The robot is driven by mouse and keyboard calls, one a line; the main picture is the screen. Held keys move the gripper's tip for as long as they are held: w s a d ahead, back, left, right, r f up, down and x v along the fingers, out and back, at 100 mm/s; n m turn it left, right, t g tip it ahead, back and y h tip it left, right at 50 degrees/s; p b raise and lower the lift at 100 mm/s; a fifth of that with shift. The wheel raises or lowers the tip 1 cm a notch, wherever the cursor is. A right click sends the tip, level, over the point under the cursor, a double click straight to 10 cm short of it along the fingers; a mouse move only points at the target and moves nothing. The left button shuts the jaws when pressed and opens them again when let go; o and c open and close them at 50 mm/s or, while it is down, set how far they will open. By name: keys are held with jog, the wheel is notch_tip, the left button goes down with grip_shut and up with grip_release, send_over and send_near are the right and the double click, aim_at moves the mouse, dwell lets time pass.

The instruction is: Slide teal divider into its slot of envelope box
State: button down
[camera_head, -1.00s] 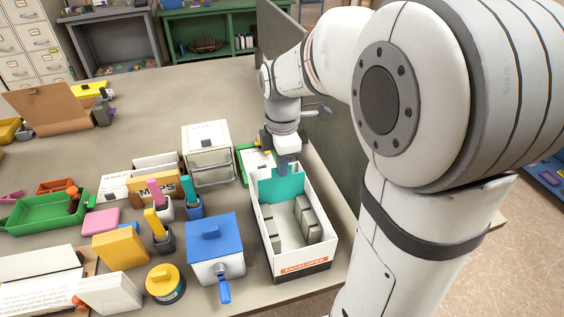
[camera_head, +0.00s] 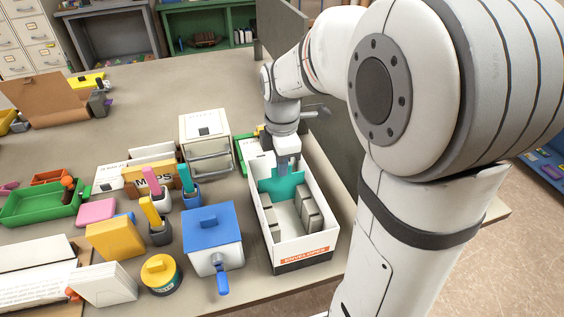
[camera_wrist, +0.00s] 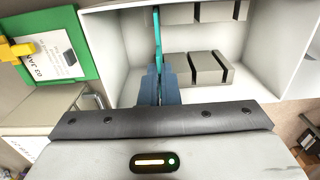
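The teal divider (camera_head: 277,187) is an upright flat panel inside the far part of the white envelope box (camera_head: 263,229). In the wrist view the divider (camera_wrist: 157,32) shows edge-on as a thin strip near one side wall of the box. My gripper (camera_head: 288,163) is above the divider and shut on its top; the blue-grey fingers (camera_wrist: 158,84) pinch it in the wrist view.
A grey partition (camera_head: 335,150) rises behind on the right.

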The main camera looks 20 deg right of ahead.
jog(key=shift+f+b, duration=1.05)
jog(key=shift+f, duration=0.55)
jog(key=c, duration=1.6)
grip_release()
jog(key=shift+r, duration=0.1)
jog(key=shift+r+p, duration=2.8)
jog(key=shift+r, duration=0.7)
notch_tip(320, 180, up, 8)
jog(key=shift+f, duration=0.1)
